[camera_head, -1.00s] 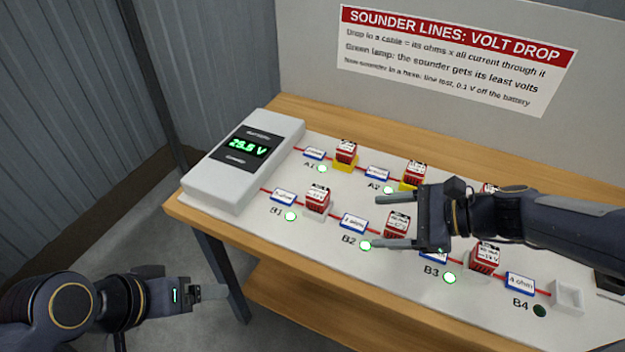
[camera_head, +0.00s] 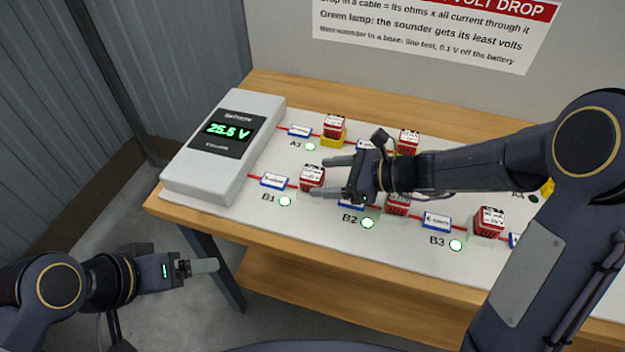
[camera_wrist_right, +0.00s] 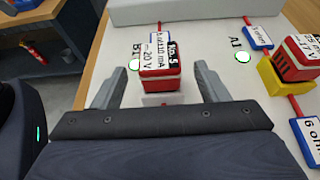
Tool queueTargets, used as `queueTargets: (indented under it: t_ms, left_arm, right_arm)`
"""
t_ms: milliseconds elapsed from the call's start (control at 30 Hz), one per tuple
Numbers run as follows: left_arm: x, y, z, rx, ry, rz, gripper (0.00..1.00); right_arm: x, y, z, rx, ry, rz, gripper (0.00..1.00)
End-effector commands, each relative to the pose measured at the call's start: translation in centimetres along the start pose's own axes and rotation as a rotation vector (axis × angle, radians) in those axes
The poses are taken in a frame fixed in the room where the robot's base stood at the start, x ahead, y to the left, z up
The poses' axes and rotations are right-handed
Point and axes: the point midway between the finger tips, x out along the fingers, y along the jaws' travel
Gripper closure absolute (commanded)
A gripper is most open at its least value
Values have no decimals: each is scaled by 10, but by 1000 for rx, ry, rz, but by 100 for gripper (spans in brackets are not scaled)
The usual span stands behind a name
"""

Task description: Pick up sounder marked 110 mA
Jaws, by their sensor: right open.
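The sounder marked 110 mA is a red block with a white label and "No. 5"; in the right wrist view (camera_wrist_right: 160,76) it sits upright on a pale base, ahead of and between the open fingers. In the head view this sounder (camera_head: 311,176) stands at B1. My right gripper (camera_head: 318,178) is open, its two fingertips beside the sounder, one on the far side and one on the near side; I cannot see contact. It is empty. My left gripper (camera_head: 200,267) hangs off the table's left end; its finger gap is unclear.
A grey battery box (camera_head: 225,145) with a green voltage display stands left of B1. Other red sounders, such as one on a yellow base at A1 (camera_head: 334,126) and one near B3 (camera_head: 489,221), stand close by. My right arm hides part of the board.

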Motion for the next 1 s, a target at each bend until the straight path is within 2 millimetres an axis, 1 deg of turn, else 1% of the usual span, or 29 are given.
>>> queueTargets:
  t_ms: [33,200,300,500,533,900,933,1000]
  left_arm:
    - [1,0,0,0,0,0,19]
    - [1,0,0,0,0,0,19]
    - [1,0,0,0,0,0,19]
    - [1,0,0,0,0,0,19]
    - [1,0,0,0,0,0,19]
    - [1,0,0,0,0,0,19]
    - [1,0,0,0,0,0,19]
    - [1,0,0,0,0,0,19]
  right_arm:
    - [11,2,-1,-1,3,6,33]
    - [34,1,0,-1,1,4,33]
    - [39,0,0,0,1,1,33]
    - [40,0,0,-1,0,0,33]
    - [39,0,0,-1,0,0,34]
    - [39,0,0,-1,0,0,82]
    - [39,0,0,-1,0,0,84]
    - [39,0,0,-1,0,0,84]
